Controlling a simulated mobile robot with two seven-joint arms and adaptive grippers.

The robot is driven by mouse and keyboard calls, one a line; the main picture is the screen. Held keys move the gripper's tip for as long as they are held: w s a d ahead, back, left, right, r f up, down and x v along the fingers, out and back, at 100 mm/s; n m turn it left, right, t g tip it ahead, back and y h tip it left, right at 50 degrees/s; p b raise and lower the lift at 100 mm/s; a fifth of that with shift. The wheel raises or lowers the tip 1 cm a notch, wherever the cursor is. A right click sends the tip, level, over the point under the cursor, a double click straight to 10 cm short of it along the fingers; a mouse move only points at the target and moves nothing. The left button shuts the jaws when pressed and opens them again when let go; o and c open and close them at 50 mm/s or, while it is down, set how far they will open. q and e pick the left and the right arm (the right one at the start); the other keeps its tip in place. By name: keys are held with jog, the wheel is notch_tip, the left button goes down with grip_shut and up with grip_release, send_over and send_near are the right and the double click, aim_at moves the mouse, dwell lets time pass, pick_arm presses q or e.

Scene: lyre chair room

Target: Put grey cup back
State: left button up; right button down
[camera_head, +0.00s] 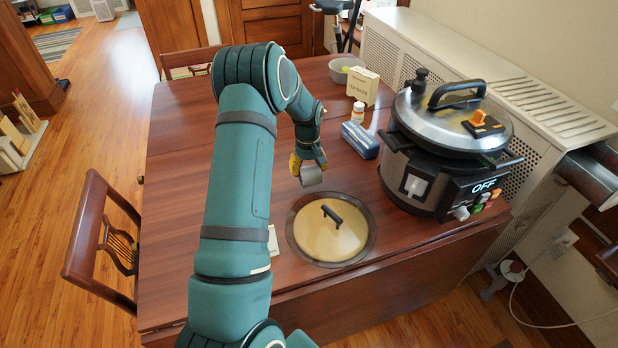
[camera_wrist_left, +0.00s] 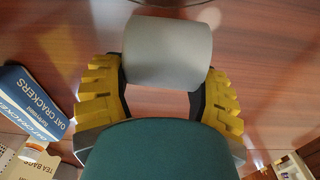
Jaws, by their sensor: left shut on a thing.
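The grey cup (camera_head: 312,176) is between the fingers of my left gripper (camera_head: 309,168), over the table (camera_head: 190,150) and just behind the round tan lid. In the left wrist view the grey cup (camera_wrist_left: 167,52) lies across the picture between the yellow fingers of my left gripper (camera_wrist_left: 160,92), which are shut on its sides. Its opening does not show clearly. I cannot tell whether the cup touches the table. My right gripper is not in view.
A tan lid (camera_head: 345,243) with a black handle lies in front. A large cooker (camera_head: 430,170) stands to the right. A blue cracker box (camera_head: 361,140), a small bottle (camera_head: 358,112), a tea box (camera_head: 362,86) and a bowl (camera_head: 343,67) stand behind. The table's left side is clear.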

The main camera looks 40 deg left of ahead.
aim_at(309, 176)
pick_arm(q)
jog(key=shift+f+b, duration=0.3)
jog(key=shift+f, duration=1.35)
jog(key=shift+f, duration=0.1)
jog(key=shift+f, duration=0.15)
jog(key=o, duration=1.1)
